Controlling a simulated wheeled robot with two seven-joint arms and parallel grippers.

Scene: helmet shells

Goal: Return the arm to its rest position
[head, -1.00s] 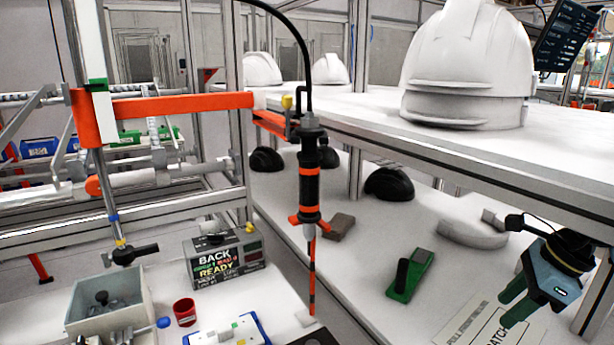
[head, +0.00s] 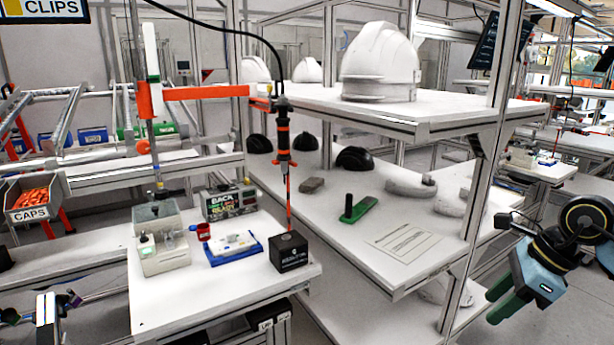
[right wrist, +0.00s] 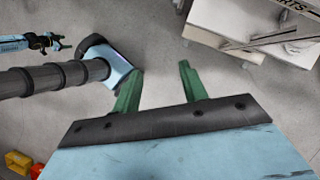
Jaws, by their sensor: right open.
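My right gripper (head: 505,298) is at the lower right of the head view, outside the shelf rack and clear of it. Its green fingers also show in the right wrist view (right wrist: 160,85), spread apart with nothing between them and bare floor beyond. My left gripper is not in the head view. In the right wrist view, a dark arm link and a small gripper-like end show at the left; I cannot tell for certain what the end is.
A shelf rack (head: 400,262) stands beside the right gripper, with a white helmet (head: 380,62) on top and a green-and-black tool (head: 357,208) below. A workbench (head: 200,290) with a hanging screwdriver (head: 283,140) stands left. In the right wrist view, a white box (right wrist: 255,25) stands at upper right.

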